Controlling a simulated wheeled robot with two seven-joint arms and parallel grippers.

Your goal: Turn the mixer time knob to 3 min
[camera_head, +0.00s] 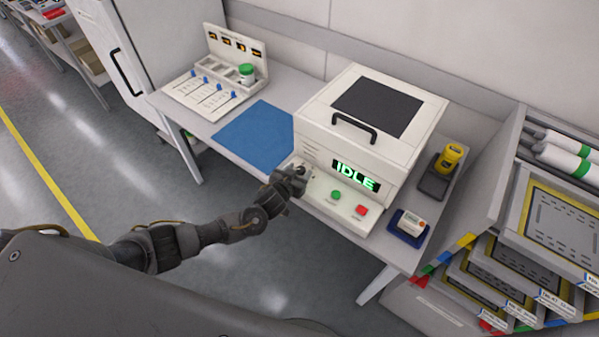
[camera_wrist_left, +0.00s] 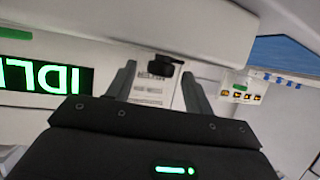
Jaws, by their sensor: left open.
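The mixer (camera_head: 392,133) is a white box with a dark lid window and a black lid handle. Its display (camera_head: 356,176) reads IDLE in green. My left gripper (camera_head: 298,177) is at the left end of the mixer's front panel. In the left wrist view its two fingers (camera_wrist_left: 158,70) are open and apart. A black knob (camera_wrist_left: 172,66) shows between the fingertips, beside a small printed label. I cannot tell whether the fingers touch it, or its setting. In the head view my gripper largely hides the knob. My right gripper is not in view.
A green button (camera_head: 336,195) and a red button (camera_head: 361,210) sit on the panel right of my gripper. A blue mat (camera_head: 254,134) lies left of the mixer. A yellow-topped container (camera_head: 449,157) and a small white device (camera_head: 411,222) stand to its right. Trays fill the rack at right.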

